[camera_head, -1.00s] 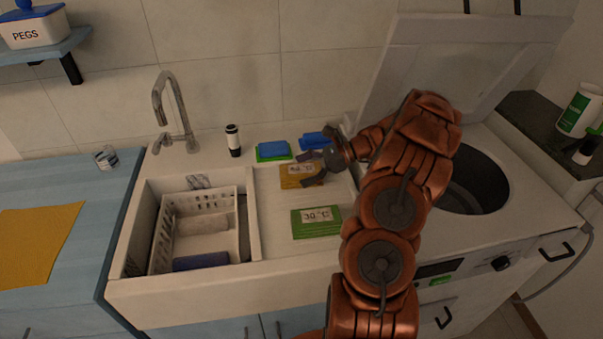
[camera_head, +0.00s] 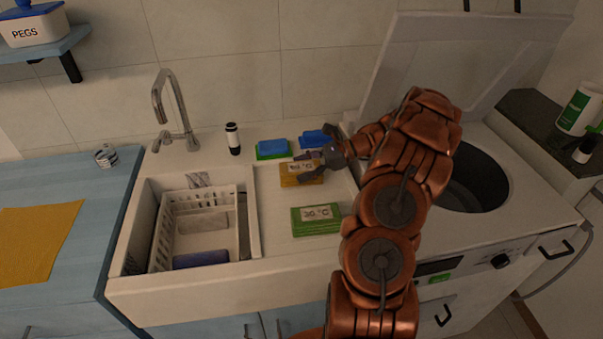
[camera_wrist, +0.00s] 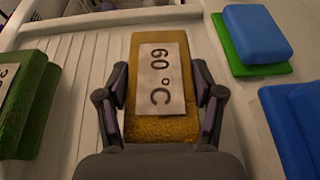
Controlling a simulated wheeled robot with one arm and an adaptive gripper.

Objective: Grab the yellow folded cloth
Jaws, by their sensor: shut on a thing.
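The yellow folded cloth (camera_head: 291,175) lies on the ribbed drainboard right of the sink and carries a white label reading 60 °C. It also shows in the wrist view (camera_wrist: 158,127), in the middle of the picture. My gripper (camera_head: 308,166) reaches it from the right in the head view. In the wrist view its two dark fingers (camera_wrist: 160,95) press on the cloth's opposite sides. The gripper is shut on the cloth. The near end of the cloth is hidden by the gripper's body.
A green folded cloth (camera_head: 316,227) labelled 30 °C lies in front. A blue sponge on a green pad (camera_head: 273,148) and another blue item (camera_head: 315,138) lie behind. The sink with a white basket (camera_head: 163,235) is left. The washer's raised lid (camera_head: 450,65) stands right.

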